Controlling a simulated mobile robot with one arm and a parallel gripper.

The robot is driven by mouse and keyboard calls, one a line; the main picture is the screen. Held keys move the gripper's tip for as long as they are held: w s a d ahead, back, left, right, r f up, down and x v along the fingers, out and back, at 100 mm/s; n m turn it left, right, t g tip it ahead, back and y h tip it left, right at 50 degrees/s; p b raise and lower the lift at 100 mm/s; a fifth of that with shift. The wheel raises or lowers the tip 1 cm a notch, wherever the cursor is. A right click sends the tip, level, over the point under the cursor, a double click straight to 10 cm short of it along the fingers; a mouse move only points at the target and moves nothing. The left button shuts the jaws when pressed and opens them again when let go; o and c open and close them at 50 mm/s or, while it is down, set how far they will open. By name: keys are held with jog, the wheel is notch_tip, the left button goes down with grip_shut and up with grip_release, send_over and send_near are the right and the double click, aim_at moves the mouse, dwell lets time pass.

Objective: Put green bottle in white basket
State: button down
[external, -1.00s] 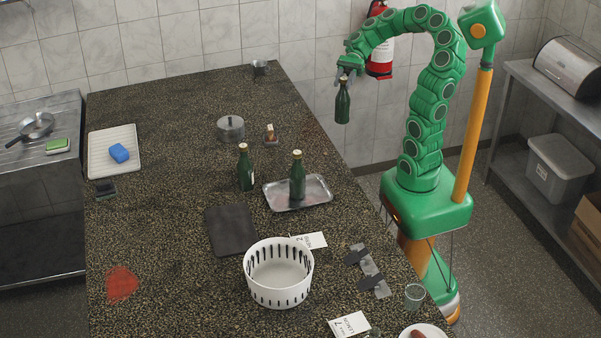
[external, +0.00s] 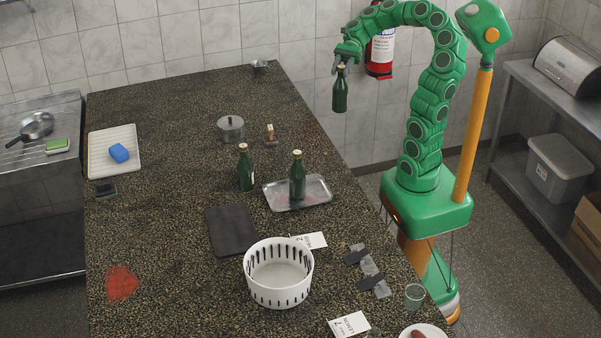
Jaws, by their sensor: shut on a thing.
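A green bottle (external: 340,95) hangs upright from my gripper (external: 341,68), which is shut on its neck. In the picture it appears in front of the tiled wall, past the counter's right edge. The white basket (external: 278,291) stands on the counter near the front, with slotted walls and an empty inside. A second green bottle (external: 245,170) stands upright on the counter. A third green bottle (external: 297,177) stands upright on a metal tray (external: 322,196). My gripper is far behind and above the basket.
A dark mat (external: 231,231) lies behind the basket. A lidded pot (external: 231,128) and a small wooden item (external: 270,135) stand farther back. A drinking glass (external: 414,295), a plate (external: 428,329) and paper cards (external: 312,240) are near the front right. The counter's left middle is mostly clear.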

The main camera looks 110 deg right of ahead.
jog(key=w+a, duration=0.3)
jog(key=w, duration=1.4)
jog(key=w+a+n+g+y, duration=0.1)
jog(key=w+a+n+g, duration=0.1)
jog(key=w+a, duration=1.75)
jog(key=a, duration=0.4)
jog(key=w+a, duration=0.5)
jog(key=a, duration=0.3)
jog(key=a+n+g+y, duration=0.1)
jog(key=a+n+g, duration=0.1)
jog(key=a, duration=2.3)
notch_tip(320, 180, down, 17)
jog(key=shift+f, duration=0.15)
jog(key=shift+w+f, duration=0.1)
jog(key=shift+f, duration=0.05)
jog(key=c, duration=0.7)
grip_release()
